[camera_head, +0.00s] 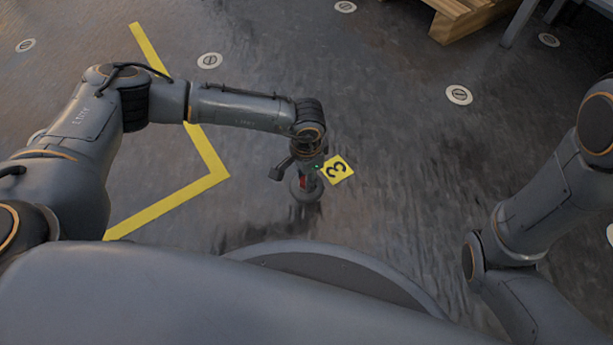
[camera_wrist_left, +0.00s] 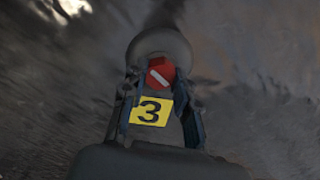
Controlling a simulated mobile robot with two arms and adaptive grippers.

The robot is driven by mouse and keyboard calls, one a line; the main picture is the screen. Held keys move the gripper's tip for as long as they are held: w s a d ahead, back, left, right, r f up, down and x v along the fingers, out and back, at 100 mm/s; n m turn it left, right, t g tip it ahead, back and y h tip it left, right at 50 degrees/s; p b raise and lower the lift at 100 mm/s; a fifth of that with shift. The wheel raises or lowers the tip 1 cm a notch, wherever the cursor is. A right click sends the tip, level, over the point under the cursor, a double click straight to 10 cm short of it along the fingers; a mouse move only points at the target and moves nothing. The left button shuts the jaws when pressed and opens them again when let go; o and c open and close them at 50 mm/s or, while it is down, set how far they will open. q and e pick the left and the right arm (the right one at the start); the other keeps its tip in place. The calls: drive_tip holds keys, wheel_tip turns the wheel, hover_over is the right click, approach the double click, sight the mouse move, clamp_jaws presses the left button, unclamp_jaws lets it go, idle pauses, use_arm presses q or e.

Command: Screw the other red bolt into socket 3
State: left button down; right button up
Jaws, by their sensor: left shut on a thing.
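A red bolt (camera_head: 303,183) stands at the dark round socket 3 (camera_head: 306,194), below my left gripper (camera_head: 308,176) in the head view. The left wrist view shows the red bolt head (camera_wrist_left: 160,73) with a white bar across it, slanting down to the right. My left gripper (camera_wrist_left: 160,92) is shut on the bolt, with a finger on either side. The rounded grey socket (camera_wrist_left: 160,45) shows just beyond the head. How deep the bolt sits is hidden. A yellow label with a 3 (camera_head: 337,169) is beside the gripper. My right gripper is out of view.
A yellow floor line (camera_head: 170,203) bends to the left of the socket. Several flat white discs (camera_head: 459,95) dot the dark floor. A wooden pallet-like piece (camera_head: 462,18) is at the top right. The floor right of the socket is clear.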

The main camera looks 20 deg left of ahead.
use_arm(q)
drive_tip(key=m, duration=0.2)
drive_tip(key=shift+m, duration=0.3)
drive_tip(key=c, duration=0.9)
unclamp_jaws()
drive_tip(key=shift+f, duration=0.1)
drive_tip(key=shift+c, duration=0.2)
wheel_tip(320, 180, up, 4)
drive_tip(key=p, duration=0.3)
